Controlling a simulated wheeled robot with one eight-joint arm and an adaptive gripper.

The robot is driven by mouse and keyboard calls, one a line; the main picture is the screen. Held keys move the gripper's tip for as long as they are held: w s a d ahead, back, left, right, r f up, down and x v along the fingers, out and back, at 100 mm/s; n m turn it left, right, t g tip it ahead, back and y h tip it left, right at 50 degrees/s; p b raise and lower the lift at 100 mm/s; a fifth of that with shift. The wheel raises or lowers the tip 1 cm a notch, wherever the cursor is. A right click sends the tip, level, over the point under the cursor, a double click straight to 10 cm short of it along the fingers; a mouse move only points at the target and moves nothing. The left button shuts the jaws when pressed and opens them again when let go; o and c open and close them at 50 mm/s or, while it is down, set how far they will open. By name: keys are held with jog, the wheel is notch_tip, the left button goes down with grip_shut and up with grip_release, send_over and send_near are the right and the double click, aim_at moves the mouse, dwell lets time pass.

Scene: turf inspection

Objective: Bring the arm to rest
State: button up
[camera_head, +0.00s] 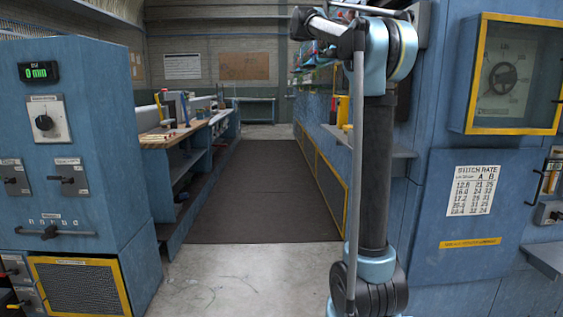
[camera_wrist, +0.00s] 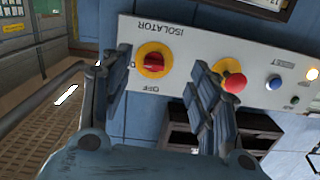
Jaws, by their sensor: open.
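My arm (camera_head: 376,170) stands upright at the right of the head view, bent near the top of the picture. I cannot make out my gripper in that view. In the wrist view my gripper (camera_wrist: 155,78) is open, with its two dark fingers apart and nothing between them. Past the fingers is a pale panel, seen upside down, with a red isolator knob (camera_wrist: 153,62) on a yellow disc. A red mushroom button (camera_wrist: 234,83) is beside the right finger, which partly covers its yellow ring. I cannot tell whether the finger touches it.
A blue cabinet (camera_head: 75,130) stands at the left. A blue cabinet wall with a yellow-framed gauge box (camera_head: 513,75) is close at the right, behind my arm. A workbench (camera_head: 172,136) lines the aisle's left side. The dark aisle mat (camera_head: 262,190) is clear.

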jog(key=s+f+n+y, duration=0.3)
jog(key=s+f, duration=0.3)
jog(key=f, duration=0.4)
jog(key=s+d+f+n+y, duration=0.1)
jog(key=s+f+n+y, duration=0.15)
jog(key=s+f, duration=0.6)
jog(key=s+f+n+y, duration=0.3)
jog(key=s+f+n, duration=0.15)
jog(key=f, duration=0.75)
jog(key=s+a+f+n+y, duration=0.2)
jog(key=s+f, duration=0.5)
jog(key=f, duration=0.5)
jog(key=s+a+f+n+t+y, duration=0.1)
jog(key=s+a+f+n+y, duration=0.2)
jog(key=f, duration=0.9)
jog(key=s+a+f+n+y, duration=0.3)
jog(key=s+a+f, duration=0.5)
jog(key=s+f, duration=0.2)
notch_tip(320, 180, down, 2)
jog(key=shift+s+f+t+y, duration=0.2)
jog(key=shift+s+t+y, duration=0.1)
jog(key=shift+y, duration=0.05)
jog(key=shift+w+f, duration=0.2)
jog(key=shift+w, duration=0.25)
